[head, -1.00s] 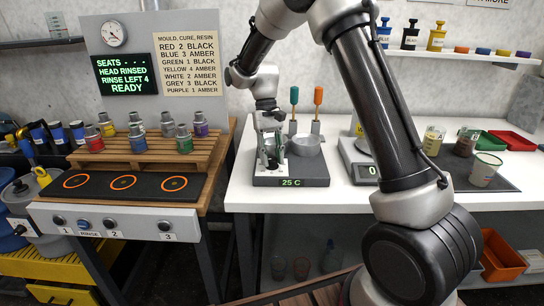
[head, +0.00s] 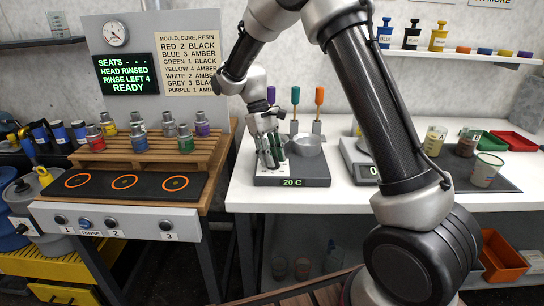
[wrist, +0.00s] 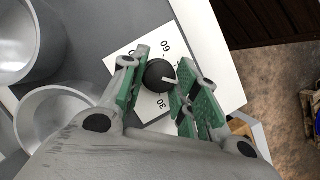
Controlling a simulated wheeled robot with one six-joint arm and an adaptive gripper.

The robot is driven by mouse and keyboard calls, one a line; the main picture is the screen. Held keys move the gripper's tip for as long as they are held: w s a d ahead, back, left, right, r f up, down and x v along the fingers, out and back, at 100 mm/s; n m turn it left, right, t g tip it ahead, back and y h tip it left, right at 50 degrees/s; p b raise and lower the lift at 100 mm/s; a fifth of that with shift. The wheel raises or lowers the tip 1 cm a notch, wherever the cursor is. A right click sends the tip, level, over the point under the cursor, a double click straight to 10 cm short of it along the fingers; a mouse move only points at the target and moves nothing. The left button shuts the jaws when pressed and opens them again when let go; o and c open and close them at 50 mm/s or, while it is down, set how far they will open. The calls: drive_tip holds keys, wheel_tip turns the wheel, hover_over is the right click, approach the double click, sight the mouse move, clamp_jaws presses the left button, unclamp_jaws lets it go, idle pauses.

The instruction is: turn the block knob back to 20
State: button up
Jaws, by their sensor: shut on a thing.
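The grey block (head: 315,180) sits on the white table in the head view, and its green display (head: 292,182) reads 20 C. The wrist view shows its black round knob (wrist: 160,74) with a white pointer mark, on a white dial plate (wrist: 150,104) with 60 and 30 legible. Other dial marks are hidden by the fingers. My gripper (wrist: 160,88) has its green-padded fingers shut on the knob, one on each side. In the head view my gripper (head: 270,163) points down at the block's left part and hides the knob.
A metal cup (head: 307,145) stands on the block close to the right of my gripper. Upright tools with purple, green and orange (head: 319,95) handles stand behind. A scale (head: 360,160) is to the right. Bare table lies in front of the block.

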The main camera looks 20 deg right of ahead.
drive_tip(key=o, duration=1)
drive_tip(key=v, duration=1.2)
drive_tip(key=shift+w+a+f, duration=0.1)
